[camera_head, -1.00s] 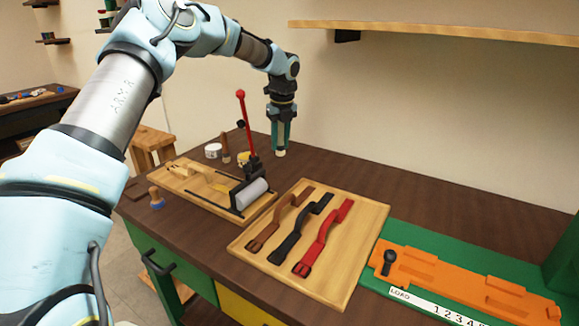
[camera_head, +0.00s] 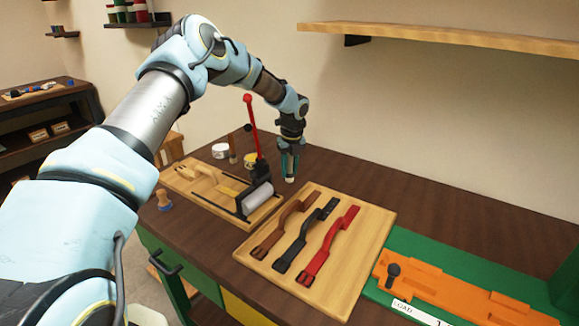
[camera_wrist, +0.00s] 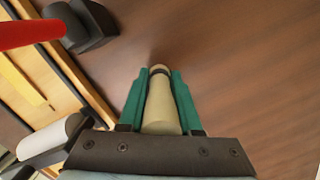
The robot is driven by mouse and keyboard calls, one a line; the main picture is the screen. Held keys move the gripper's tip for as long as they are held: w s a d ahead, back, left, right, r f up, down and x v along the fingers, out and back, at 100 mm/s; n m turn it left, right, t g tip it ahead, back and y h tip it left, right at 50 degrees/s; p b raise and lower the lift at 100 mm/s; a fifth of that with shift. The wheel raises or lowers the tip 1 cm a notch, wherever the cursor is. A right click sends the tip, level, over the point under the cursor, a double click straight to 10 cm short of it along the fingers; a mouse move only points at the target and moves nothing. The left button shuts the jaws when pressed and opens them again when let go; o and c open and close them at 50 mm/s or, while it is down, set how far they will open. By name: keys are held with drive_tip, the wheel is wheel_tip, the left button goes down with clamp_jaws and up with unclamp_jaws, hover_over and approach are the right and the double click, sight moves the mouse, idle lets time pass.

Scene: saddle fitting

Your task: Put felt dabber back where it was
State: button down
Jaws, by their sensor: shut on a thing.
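My gripper (camera_head: 289,165) is shut on the felt dabber (camera_wrist: 160,104), a pale, cream-coloured stick with a dark band near its end. In the wrist view the dabber lies between the two green fingers, with its tip pointing away from the wrist over bare brown tabletop. In the head view only the pale tip of the dabber (camera_head: 290,180) shows below the fingers, over the table just right of the red-handled press. I cannot tell whether the tip touches the table.
The press with its red lever (camera_head: 252,125) and grey roller (camera_head: 258,194) stands close on the left. White (camera_head: 220,151) and yellow (camera_head: 250,159) pots stand behind it. A board (camera_head: 370,255) with three straps lies in front. The table (camera_head: 400,192) at the back right is clear.

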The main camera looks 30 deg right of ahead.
drive_tip(key=shift+f, duration=0.1)
drive_tip(key=c, duration=0.6)
unclamp_jaws()
drive_tip(key=r+b, duration=0.1)
drive_tip(key=r, duration=0.3)
drive_tip(key=s+r+b, duration=0.1)
drive_tip(key=r, duration=0.3)
drive_tip(key=r+b, duration=0.1)
drive_tip(key=r, duration=0.3)
drive_tip(key=shift+s+r+b, duration=0.1)
drive_tip(key=shift+s+b, duration=0.1)
drive_tip(key=shift+b, duration=0.1)
drive_tip(key=shift+s, duration=0.15)
